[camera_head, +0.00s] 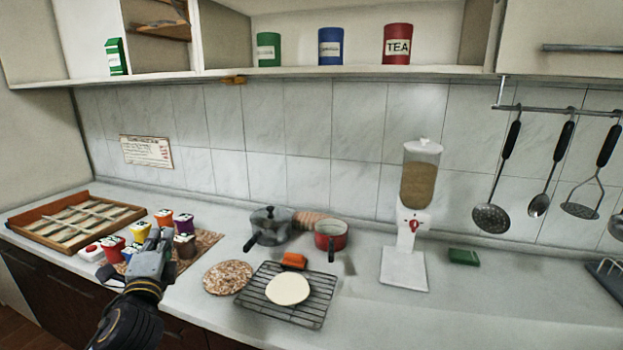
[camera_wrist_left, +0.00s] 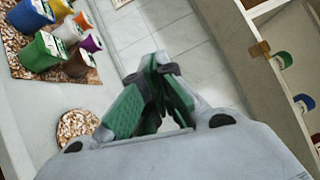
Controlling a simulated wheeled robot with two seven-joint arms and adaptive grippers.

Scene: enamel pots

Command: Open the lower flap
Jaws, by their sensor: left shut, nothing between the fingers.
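My left gripper (camera_head: 162,240) reaches in from the lower left, above the counter and in front of the coloured tubs. In the left wrist view its green-padded fingers (camera_wrist_left: 158,85) are together with nothing held between them. I cannot say for sure which part is the lower flap. Dark cabinet fronts (camera_head: 48,290) show below the counter's front edge at the left, partly behind my left arm. An upper cabinet door (camera_head: 562,30) with a bar handle is at the top right. My right gripper is out of view.
Several coloured tubs (camera_head: 139,231) stand on a mat near the gripper, beside a wooden tray (camera_head: 35,219). A wire rack (camera_head: 315,311), a dark pot (camera_head: 270,226), a red pan (camera_head: 331,236) and a dispenser (camera_head: 410,245) stand rightward. An open shelf (camera_head: 300,71) hangs above.

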